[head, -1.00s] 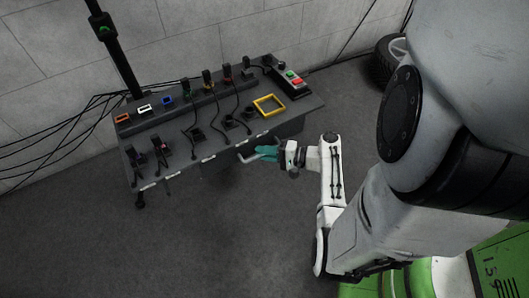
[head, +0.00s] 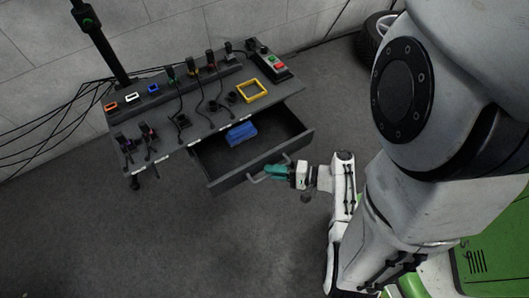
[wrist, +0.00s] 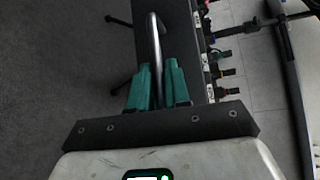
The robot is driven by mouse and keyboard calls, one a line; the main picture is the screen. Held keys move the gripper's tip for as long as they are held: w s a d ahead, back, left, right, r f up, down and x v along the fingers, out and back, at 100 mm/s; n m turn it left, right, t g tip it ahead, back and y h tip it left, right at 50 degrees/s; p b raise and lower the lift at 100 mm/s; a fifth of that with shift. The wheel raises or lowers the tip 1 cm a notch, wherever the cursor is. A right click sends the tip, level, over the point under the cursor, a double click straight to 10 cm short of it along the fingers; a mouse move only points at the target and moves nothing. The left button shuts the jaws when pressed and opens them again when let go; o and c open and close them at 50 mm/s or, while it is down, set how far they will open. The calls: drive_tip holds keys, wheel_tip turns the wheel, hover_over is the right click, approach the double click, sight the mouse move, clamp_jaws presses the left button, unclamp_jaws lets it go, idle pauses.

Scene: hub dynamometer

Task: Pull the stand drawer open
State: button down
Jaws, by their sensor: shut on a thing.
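The stand drawer (head: 228,182) is pulled out from the front of the dark stand (head: 190,135), its inside showing in the head view. A blue folded or block-like thing (head: 241,133) lies in it. My gripper (head: 272,172) has teal fingers and is at the drawer's bar handle (head: 258,180). In the wrist view my gripper (wrist: 158,82) is shut on the silver handle (wrist: 154,38), which runs up between the fingers. Part of the handle is hidden by the fingers.
On the stand top are several plugs and cables, a yellow square frame (head: 252,91) and a box with red and green buttons (head: 273,66). A tyre (head: 377,38) stands at the back right. The floor in front of the drawer is clear.

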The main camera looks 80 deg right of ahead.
drive_tip(key=s+a+p, duration=0.1)
drive_tip(key=s+a, duration=0.3)
drive_tip(key=a, duration=0.1)
drive_tip(key=shift+s, duration=0.2)
drive_tip(key=shift+a, duration=0.1)
drive_tip(key=c, duration=1.2)
unclamp_jaws()
drive_tip(key=s+r, duration=0.1)
drive_tip(key=s, duration=0.6)
drive_tip(key=shift+s+a, duration=0.2)
drive_tip(key=shift+a, duration=0.05)
